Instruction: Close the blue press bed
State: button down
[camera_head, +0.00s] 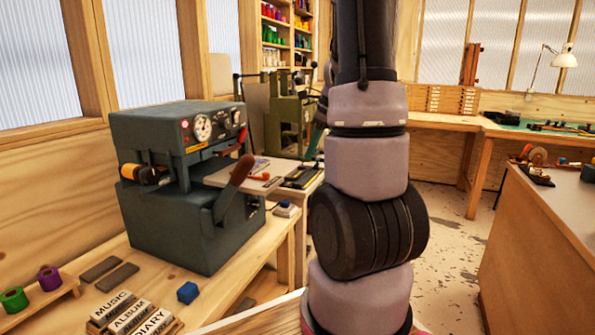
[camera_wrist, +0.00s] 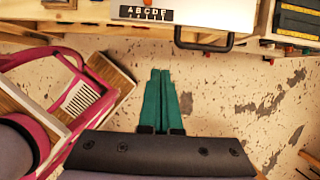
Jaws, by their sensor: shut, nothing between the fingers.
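The blue-grey press (camera_head: 180,180) stands on the wooden bench at the left in the head view. It has a gauge and a red lever on its upper part. A flat pale bed (camera_head: 222,178) sticks out from its right side between the upper and lower blocks. A brown-handled lever (camera_head: 236,176) rises at the press's front right. My gripper (camera_wrist: 161,72) shows in the wrist view with its teal fingers together and empty, above the speckled floor. In the head view my arm stands to the right of the press, apart from it.
A green machine (camera_head: 290,120) stands behind.

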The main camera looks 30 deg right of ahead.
aim_at(225, 170)
jog(key=shift+w+a+f, duration=0.8)
jog(key=shift+w+f, duration=0.2)
jog(key=shift+f, duration=0.5)
jog(key=shift+w+a+f, duration=0.75)
jog(key=shift+w+f, duration=0.25)
jog(key=shift+f, duration=0.5)
jog(key=shift+w+a+f, duration=0.8)
jog(key=shift+w+f, duration=0.2)
jog(key=shift+f, duration=0.5)
jog(key=shift+a, duration=0.1)
jog(key=w+a, duration=0.4)
jog(key=w, duration=0.1)
jog(key=w+a, duration=0.5)
jog(key=w, duration=0.1)
jog(key=w+a, duration=0.4)
jog(key=w, duration=0.2)
jog(key=shift+w+a, duration=0.1)
jog(key=shift+a, duration=0.05)
jog(key=shift+w+a, duration=0.35)
jog(key=shift+r, duration=0.1)
